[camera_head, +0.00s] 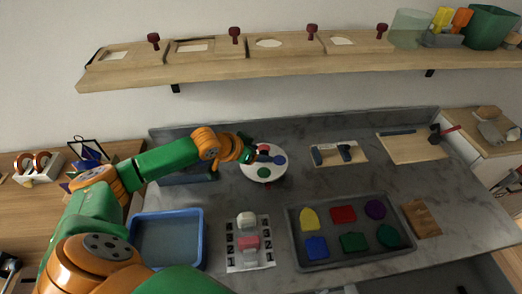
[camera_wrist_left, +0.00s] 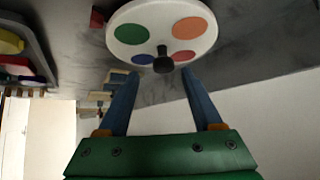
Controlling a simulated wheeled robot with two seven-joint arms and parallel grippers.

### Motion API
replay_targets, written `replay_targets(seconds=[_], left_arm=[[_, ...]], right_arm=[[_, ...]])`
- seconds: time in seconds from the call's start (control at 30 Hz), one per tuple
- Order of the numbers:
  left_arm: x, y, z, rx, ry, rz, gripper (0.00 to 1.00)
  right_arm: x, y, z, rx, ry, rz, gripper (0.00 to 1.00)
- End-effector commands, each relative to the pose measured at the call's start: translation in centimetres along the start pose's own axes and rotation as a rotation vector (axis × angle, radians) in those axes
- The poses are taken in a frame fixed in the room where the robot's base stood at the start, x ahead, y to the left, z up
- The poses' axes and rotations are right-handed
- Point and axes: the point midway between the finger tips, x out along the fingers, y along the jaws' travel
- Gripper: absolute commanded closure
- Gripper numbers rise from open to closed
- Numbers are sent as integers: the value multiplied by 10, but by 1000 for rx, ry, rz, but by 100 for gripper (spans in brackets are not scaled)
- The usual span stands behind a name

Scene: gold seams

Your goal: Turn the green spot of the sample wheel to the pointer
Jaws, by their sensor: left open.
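The sample wheel (camera_head: 250,173) is a white disc on the grey counter. It carries green, blue, red and orange spots, seen in the left wrist view (camera_wrist_left: 160,14). The green spot (camera_head: 264,173) lies on the wheel's front side, and at the left in the wrist view (camera_wrist_left: 130,33). A small dark red piece (camera_head: 268,184), apparently the pointer, sits at the front rim near the green spot; exact alignment is unclear. A black knob (camera_wrist_left: 163,62) stands up from the wheel. My left gripper (camera_wrist_left: 157,78) is open, its fingers apart either side of the knob's line, not closed on it.
A blue tray (camera_head: 203,240), a number board (camera_head: 235,262) and a grey tray of coloured shapes (camera_head: 292,225) lie in front. A tool board (camera_head: 322,161) is to the right. A wooden shelf (camera_head: 220,69) runs along the wall above.

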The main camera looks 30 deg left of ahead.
Motion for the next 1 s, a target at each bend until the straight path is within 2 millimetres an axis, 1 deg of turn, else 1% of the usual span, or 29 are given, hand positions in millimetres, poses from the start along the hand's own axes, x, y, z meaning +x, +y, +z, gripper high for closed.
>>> replay_targets(seconds=[0.03, 0.13, 0.23, 0.4, 0.43, 0.47, 0.5, 0.57, 0.6, 0.67, 0.7, 1.0], left_arm=[[7, 0, -1, -4, 2, 0, 33], [16, -1, 0, -2, 2, -1, 33], [20, -1, 0, 1, 1, -2, 33], [20, -1, 0, 2, 1, -2, 33], [20, -1, 0, 2, 1, -2, 36], [20, -1, 0, 2, 1, -3, 44], [20, -1, 0, 2, 1, -3, 55], [20, -1, 0, 2, 1, -3, 71], [20, -1, 0, 2, 1, -2, 82], [20, -1, 0, 2, 1, -2, 98], [20, -1, 0, 2, 1, -2, 100], [20, -1, 0, 2, 0, -2, 100]], right_arm=[[1, 1, 1, 0, -2, 2, 50], [1, 2, 2, -1, -3, 4, 50], [1, 2, 2, -1, -3, 4, 50], [1, 2, 2, -1, -3, 4, 50], [1, 2, 1, -1, -3, 4, 50], [1, 2, 1, -1, -3, 3, 50], [1, 2, 1, -1, -3, 3, 50], [1, 2, 1, 0, -2, 3, 50], [1, 1, 1, 0, -2, 2, 50], [1, 0, 1, 1, -2, 1, 50], [1, -1, 1, 1, -1, -1, 50], [1, -2, 0, 2, 0, -4, 50]])
